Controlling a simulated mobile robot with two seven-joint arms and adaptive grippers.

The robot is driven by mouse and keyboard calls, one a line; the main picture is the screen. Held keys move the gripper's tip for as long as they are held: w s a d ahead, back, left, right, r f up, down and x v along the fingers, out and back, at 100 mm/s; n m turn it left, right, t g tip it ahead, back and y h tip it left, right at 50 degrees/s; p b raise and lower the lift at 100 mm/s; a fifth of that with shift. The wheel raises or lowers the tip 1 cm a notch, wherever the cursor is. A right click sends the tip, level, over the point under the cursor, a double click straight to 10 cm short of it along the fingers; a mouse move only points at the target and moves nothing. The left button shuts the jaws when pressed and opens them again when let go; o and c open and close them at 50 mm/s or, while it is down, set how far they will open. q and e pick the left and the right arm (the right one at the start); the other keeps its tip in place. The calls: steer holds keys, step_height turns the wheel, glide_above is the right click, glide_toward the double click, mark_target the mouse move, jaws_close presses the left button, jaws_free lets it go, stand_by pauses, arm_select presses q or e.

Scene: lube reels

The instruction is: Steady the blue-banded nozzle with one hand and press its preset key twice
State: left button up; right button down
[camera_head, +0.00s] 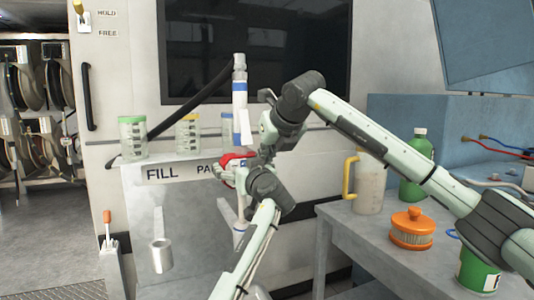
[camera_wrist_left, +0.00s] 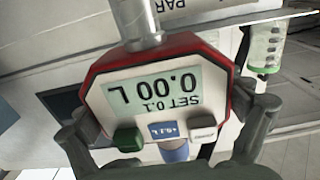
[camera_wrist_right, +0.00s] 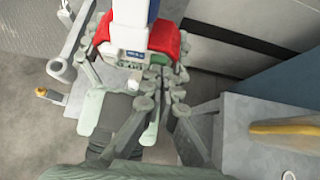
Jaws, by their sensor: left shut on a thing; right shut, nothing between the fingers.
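The blue-banded nozzle (camera_head: 240,100) stands upright in front of the fill panel, with its red-edged meter head (camera_head: 234,160) below the bands. In the left wrist view the meter head's display (camera_wrist_left: 155,92) appears upside down and reads SET 0.1 and 0.00 L. A green key (camera_wrist_left: 127,138) and a pale grey key (camera_wrist_left: 204,126) flank a blue label. My left gripper (camera_wrist_left: 168,122) is shut on the meter head, one finger along each side. My right gripper (camera_wrist_right: 178,97) is shut and empty, close to the green-key side of the meter head; contact is unclear.
Measuring jars with green (camera_head: 132,137) and yellow (camera_head: 188,133) lids stand on the shelf to the left. A hanging cylinder (camera_head: 161,255) is at lower left.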

steer(key=shift+w, duration=0.1)
arm_select(q)
steer(key=shift+d, duration=0.15)
arm_select(e)
steer(key=shift+w+a, duration=0.25)
steer(key=shift+w, duration=0.7)
arm_select(q)
steer(key=shift+s, duration=0.1)
arm_select(e)
steer(key=shift+s+r, duration=0.1)
steer(key=v, duration=1)
steer(key=shift+a, duration=0.1)
arm_select(q)
steer(key=o, duration=1.4)
steer(key=shift+a, duration=0.2)
